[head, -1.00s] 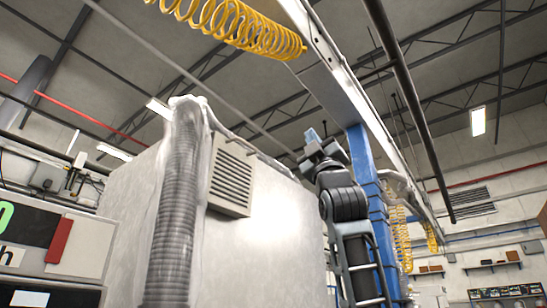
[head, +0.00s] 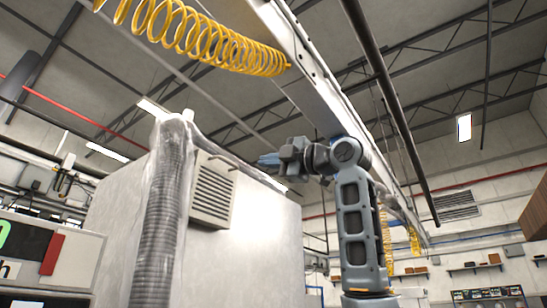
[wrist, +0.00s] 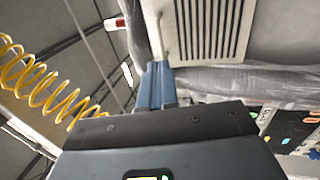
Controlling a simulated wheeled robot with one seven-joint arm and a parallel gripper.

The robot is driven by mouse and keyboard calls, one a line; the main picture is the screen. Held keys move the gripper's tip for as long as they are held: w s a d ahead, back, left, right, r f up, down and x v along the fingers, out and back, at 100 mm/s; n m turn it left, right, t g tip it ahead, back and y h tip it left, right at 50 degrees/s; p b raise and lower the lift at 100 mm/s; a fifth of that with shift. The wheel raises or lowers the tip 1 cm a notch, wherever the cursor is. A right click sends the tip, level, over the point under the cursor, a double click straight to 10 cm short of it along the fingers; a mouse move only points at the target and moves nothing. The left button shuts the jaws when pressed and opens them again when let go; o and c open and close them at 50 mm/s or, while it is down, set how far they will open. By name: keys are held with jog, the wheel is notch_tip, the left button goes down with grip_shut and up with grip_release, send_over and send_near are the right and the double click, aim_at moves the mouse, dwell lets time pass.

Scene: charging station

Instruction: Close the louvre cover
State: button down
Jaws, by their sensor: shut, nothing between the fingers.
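The louvre cover (head: 212,193) is a beige slatted panel high on the face of a large pale cabinet. One side of it stands out from the cabinet face, but I cannot tell how far it is open. A thin bar shows along its upper edge. In the wrist view, the slats of the louvre cover (wrist: 212,28) fill the upper middle. My gripper (head: 264,160) is to the right of the cover, at about its top height, pointing left. Its blue fingers are together and empty. In the wrist view my gripper (wrist: 158,72) points at the cover's lower left corner, apparently apart from it.
A grey corrugated hose (head: 160,222) in clear wrapping runs up the cabinet (head: 262,245) just left of the cover. A yellow coiled hose (head: 200,38) hangs from an overhead beam (head: 305,75). A dark pipe (head: 385,90) runs above my arm. Open air lies between gripper and cover.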

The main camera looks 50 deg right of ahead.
aim_at(233, 163)
jog(key=shift+p+x, duration=1.8)
jog(key=shift+x, duration=3.25)
jog(key=shift+w+r, duration=0.75)
